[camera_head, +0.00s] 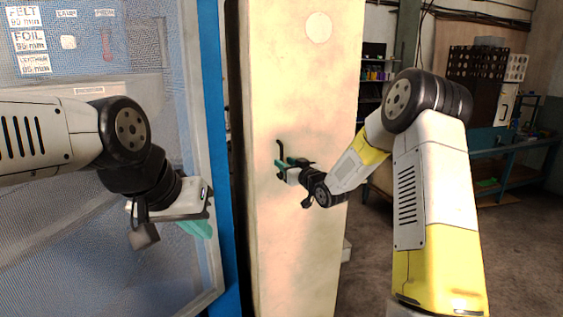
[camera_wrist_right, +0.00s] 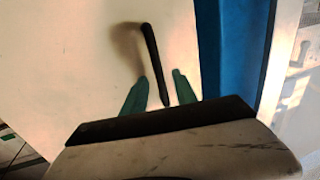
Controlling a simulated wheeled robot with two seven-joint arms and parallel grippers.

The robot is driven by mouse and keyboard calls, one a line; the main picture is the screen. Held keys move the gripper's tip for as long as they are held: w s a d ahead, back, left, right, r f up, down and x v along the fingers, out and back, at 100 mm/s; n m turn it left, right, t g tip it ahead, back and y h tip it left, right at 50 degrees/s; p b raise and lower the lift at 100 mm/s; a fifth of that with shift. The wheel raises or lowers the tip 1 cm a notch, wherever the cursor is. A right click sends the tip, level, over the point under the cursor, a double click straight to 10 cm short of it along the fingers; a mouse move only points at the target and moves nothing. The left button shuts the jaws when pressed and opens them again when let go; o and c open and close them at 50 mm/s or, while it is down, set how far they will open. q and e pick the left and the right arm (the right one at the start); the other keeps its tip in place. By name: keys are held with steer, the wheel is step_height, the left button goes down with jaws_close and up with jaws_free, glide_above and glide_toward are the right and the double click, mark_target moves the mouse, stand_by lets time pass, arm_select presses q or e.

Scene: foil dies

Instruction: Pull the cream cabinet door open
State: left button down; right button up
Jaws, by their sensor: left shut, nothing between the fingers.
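The cream cabinet door (camera_head: 300,230) stands upright in the middle of the head view. Its dark bar handle (camera_head: 279,150) is on the left half of its face. My right gripper (camera_head: 283,163) is at the handle's lower part. In the right wrist view, the green fingers of my right gripper (camera_wrist_right: 160,78) are apart, with the lower part of the handle (camera_wrist_right: 151,55) between them. Some space shows beside the bar, and contact cannot be told. My left gripper (camera_head: 197,229) is shut and empty, low in front of the mesh panel at the left.
A blue post (camera_head: 219,130) stands just left of the door, with a narrow dark gap between. The mesh panel (camera_head: 100,225) with labels fills the left side. A blue workbench (camera_head: 505,165) stands at the back right. Open floor (camera_head: 525,250) lies at the right.

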mark_target(282, 160)
steer(key=shift+x, duration=1.55)
jaws_close()
